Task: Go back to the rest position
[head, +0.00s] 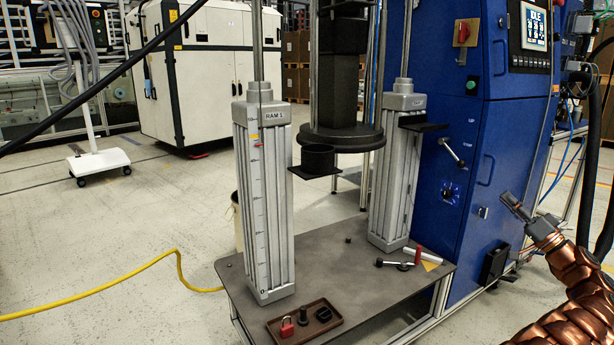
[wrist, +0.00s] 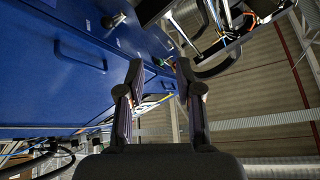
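My gripper (head: 512,203) is at the right in the head view, raised in front of the blue cabinet (head: 500,175) and apart from it. In the wrist view my gripper (wrist: 155,80) shows two dark fingers standing apart with nothing between them. The blue cabinet also fills the upper left of the wrist view (wrist: 60,55). Its screen (head: 534,27) reads IDLE. A lever handle (head: 453,152) sticks out of the cabinet front, left of my gripper.
The pump's base plate (head: 345,285) carries two silver ram columns (head: 265,190) and a round black follower plate (head: 340,138). A brown tray (head: 330,328) holds a red padlock (head: 286,327) and dark parts. A red-handled tool (head: 418,256) lies at the right. A yellow cable (head: 130,275) crosses the floor.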

